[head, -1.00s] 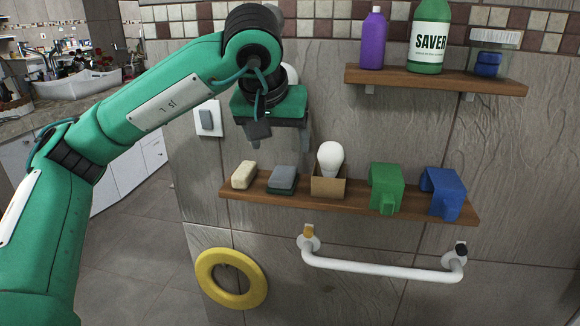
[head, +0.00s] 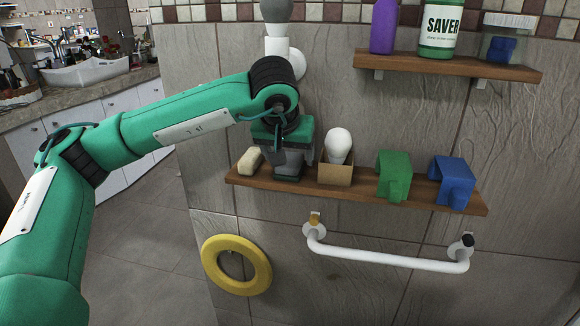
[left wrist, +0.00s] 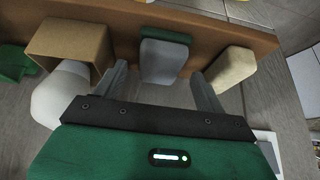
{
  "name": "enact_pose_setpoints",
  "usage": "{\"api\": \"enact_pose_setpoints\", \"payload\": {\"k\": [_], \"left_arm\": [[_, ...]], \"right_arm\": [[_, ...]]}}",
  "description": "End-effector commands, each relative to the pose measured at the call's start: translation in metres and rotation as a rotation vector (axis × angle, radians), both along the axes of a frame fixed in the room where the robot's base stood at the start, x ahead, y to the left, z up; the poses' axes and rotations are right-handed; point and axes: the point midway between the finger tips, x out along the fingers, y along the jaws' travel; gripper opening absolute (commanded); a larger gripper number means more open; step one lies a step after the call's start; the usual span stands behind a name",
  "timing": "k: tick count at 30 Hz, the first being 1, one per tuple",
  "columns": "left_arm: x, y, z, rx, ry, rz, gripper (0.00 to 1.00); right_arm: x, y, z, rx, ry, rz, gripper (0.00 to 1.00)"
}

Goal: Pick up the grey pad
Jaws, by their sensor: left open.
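The grey pad (left wrist: 163,58) lies on the lower wooden shelf (head: 330,193), with a dark green layer along one side. In the head view it is mostly hidden behind my left gripper (head: 284,163). My left gripper also shows in the left wrist view (left wrist: 159,74). It is open, with one finger to each side of the pad. Gaps show between the fingers and the pad, so it holds nothing. My right gripper is not in view.
Close beside the pad are a cream soap bar (head: 250,160) and a cardboard box (head: 336,174) with a white bulb (head: 338,146). Green (head: 394,174) and blue (head: 452,182) holders stand farther right. A white rail (head: 390,258) and yellow ring (head: 236,265) are below.

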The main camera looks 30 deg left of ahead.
Motion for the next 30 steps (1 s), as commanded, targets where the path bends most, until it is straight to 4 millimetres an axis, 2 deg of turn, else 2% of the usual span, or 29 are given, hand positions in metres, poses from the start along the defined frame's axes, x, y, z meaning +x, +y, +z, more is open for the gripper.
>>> {"api": "enact_pose_setpoints", "payload": {"k": [4, 11, 18, 30], "left_arm": [[0.0067, 0.002, -0.0122, -0.001, 0.001, 0.001, 0.73], [0.0076, 0.0021, -0.0134, 0.0, 0.0, 0.0, 0.73], [0.0074, 0.0019, -0.0131, -0.001, 0.0, 0.0, 0.3], [0.0076, 0.0015, -0.0063, -0.001, -0.001, -0.001, 0.3]], "right_arm": [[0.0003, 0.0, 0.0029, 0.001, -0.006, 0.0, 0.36], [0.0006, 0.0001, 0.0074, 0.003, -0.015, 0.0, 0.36], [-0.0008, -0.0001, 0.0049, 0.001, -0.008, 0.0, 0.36], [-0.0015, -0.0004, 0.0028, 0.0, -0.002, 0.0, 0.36]]}}
